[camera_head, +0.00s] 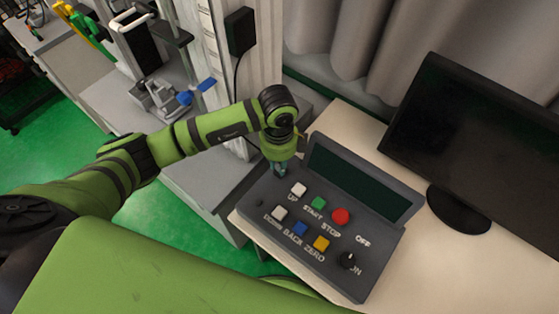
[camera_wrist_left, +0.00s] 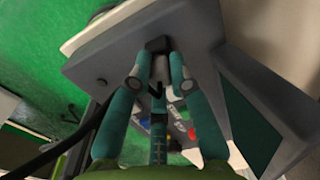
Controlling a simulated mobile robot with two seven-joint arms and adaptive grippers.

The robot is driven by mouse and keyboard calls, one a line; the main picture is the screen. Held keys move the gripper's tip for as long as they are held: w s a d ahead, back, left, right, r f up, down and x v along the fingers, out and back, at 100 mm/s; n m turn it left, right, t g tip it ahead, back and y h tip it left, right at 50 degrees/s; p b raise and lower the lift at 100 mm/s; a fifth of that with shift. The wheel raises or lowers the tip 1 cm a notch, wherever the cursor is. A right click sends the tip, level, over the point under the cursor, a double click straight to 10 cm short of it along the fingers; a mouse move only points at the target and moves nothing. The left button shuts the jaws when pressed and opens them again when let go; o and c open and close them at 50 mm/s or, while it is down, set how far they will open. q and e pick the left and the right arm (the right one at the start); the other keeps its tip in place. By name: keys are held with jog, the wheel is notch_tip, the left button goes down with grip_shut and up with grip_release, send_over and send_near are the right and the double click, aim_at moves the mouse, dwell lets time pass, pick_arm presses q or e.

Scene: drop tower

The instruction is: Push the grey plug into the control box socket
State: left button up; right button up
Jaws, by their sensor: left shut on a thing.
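The dark grey control box (camera_head: 268,205) stands on the table with its buttons and a blank screen facing up. Its grey side fills the upper middle of the left wrist view (camera_wrist_left: 105,62). My left gripper (camera_head: 280,170) is at the box's back left edge. In the wrist view its teal fingers (camera_wrist_left: 160,82) are closed around the grey plug (camera_wrist_left: 156,67). The plug points at a dark spot (camera_wrist_left: 157,45) on the box side that looks like the socket. The plug's front meets or nearly meets it; I cannot tell how deep it sits. My right gripper is out of view.
A black monitor (camera_head: 470,130) stands right of the box on the pale table (camera_head: 440,265). A black wall box (camera_head: 240,30) with a hanging cable is behind my arm. Grey equipment (camera_head: 155,98) with blue parts stands at the back left. Green floor (camera_head: 60,130) shows at left.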

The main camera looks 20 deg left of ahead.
pick_arm(q)
jog(key=shift+f, duration=0.2)
jog(key=o, duration=0.9)
jog(key=shift+o, duration=0.2)
notch_tip(320, 180, up, 12)
jog(key=shift+s+a, duration=0.1)
